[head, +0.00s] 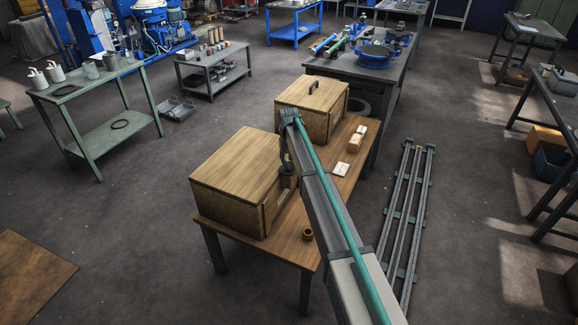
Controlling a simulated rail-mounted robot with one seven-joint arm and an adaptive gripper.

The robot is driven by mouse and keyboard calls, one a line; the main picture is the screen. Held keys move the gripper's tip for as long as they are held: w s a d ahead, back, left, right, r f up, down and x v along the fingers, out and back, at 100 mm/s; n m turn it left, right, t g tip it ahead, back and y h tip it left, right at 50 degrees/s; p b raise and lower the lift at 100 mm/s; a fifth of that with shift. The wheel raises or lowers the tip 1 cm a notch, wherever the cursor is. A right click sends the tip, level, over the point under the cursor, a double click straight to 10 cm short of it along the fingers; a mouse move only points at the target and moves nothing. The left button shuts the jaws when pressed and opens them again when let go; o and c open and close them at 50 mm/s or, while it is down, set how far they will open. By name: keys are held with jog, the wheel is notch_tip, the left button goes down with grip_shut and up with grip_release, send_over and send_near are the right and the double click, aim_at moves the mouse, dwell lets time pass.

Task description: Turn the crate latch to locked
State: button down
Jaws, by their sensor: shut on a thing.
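A wooden crate (232,172) with a closed lid stands at the near left of a wooden table (283,245). My arm reaches in from the lower right, and my gripper (288,177) points down at the crate's right side. The gripper is shut on the crate latch at that side. The latch is small and mostly hidden by my gripper, so its turn angle cannot be told. A second wooden crate (318,99), with a dark handle on its lid, stands behind on the same table.
A small brown ring (307,234) lies near the table's front edge. A white card (341,169) and a small wooden block (355,143) lie to the right of my arm. A grey workbench (345,68) stands behind. Floor rails (408,220) run at the right.

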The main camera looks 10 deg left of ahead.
aim_at(288, 164)
jog(key=m, duration=0.3)
jog(key=shift+a+m+b, duration=0.1)
jog(key=shift+m+b, duration=0.2)
jog(key=shift+m, duration=1.8)
jog(key=c, duration=1)
grip_release()
jog(key=shift+r, duration=0.1)
notch_tip(288, 164, up, 12)
jog(key=shift+a, duration=0.1)
